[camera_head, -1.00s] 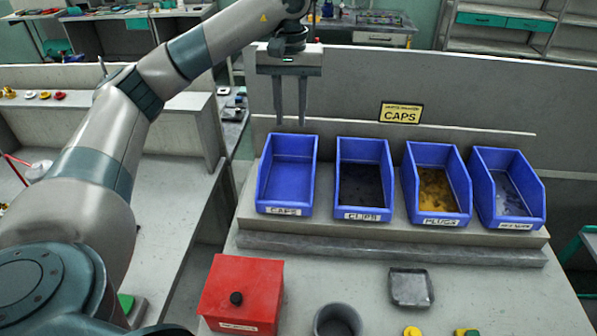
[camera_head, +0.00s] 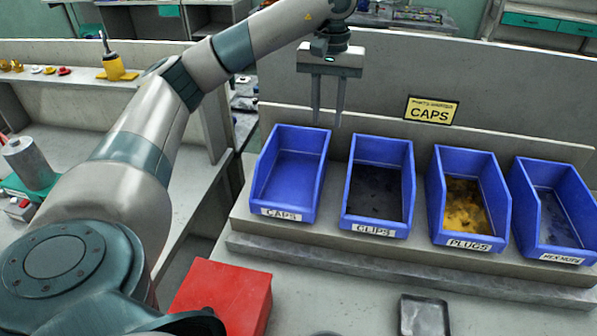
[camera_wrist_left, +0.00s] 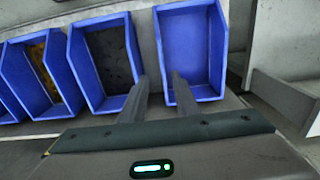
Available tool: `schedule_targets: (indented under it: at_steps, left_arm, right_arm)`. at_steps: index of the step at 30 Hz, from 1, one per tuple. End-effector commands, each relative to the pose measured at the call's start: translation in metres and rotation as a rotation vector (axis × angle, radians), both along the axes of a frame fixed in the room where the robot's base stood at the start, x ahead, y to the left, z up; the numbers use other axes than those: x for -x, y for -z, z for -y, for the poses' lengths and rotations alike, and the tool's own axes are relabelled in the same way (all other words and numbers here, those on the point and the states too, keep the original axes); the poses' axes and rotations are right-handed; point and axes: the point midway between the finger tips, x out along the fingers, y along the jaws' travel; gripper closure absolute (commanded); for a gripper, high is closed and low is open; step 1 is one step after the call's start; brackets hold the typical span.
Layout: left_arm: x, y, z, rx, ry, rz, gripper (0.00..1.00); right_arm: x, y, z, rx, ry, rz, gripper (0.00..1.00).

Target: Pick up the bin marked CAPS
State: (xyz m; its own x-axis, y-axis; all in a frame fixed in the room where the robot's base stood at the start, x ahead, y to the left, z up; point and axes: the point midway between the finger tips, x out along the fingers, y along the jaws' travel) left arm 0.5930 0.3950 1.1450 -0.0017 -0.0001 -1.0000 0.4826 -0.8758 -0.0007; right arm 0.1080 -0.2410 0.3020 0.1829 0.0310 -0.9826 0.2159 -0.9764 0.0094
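The blue bin labelled CAPS (camera_head: 290,182) is the leftmost of a row and looks empty. In the left wrist view it is the rightmost bin (camera_wrist_left: 190,45). My left gripper (camera_head: 327,124) hangs with its fingers pointing down near the back right corner of the CAPS bin. Its fingers are apart with nothing between them. In the left wrist view the gripper (camera_wrist_left: 160,76) has one finger across the CAPS bin and the other near the CLIPS bin's edge. My right gripper is not in view.
The CLIPS bin (camera_head: 377,190) stands close beside CAPS, followed by PLUGS (camera_head: 466,208) and HEX NUTS (camera_head: 553,215). A grey panel with a yellow CAPS sign (camera_head: 432,110) rises behind. A red box (camera_head: 225,295) and a small grey tray (camera_head: 423,316) lie in front.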

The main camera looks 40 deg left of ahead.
Motion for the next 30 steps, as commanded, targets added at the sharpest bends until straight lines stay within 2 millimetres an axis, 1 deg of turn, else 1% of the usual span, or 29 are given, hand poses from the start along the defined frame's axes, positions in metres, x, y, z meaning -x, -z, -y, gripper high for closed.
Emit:
schedule_targets:
  at_steps: [1,11,17,23,30]
  left_arm:
    - [0.000,0.004,0.000,0.000,0.000,0.000,0.71]
    - [0.000,0.003,0.000,0.000,0.000,0.000,0.71]
    - [0.000,0.008,0.000,0.000,0.001,-0.001,0.71]
    - [0.001,0.025,0.000,0.001,0.001,-0.003,0.71]
    - [0.001,0.050,0.001,0.001,0.001,-0.003,0.71]
  right_arm:
    - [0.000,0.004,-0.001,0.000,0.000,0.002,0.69]
    - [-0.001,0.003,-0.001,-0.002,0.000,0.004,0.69]
    - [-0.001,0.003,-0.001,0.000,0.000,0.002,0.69]
    - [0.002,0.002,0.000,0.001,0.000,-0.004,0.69]
    - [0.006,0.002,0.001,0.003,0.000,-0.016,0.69]
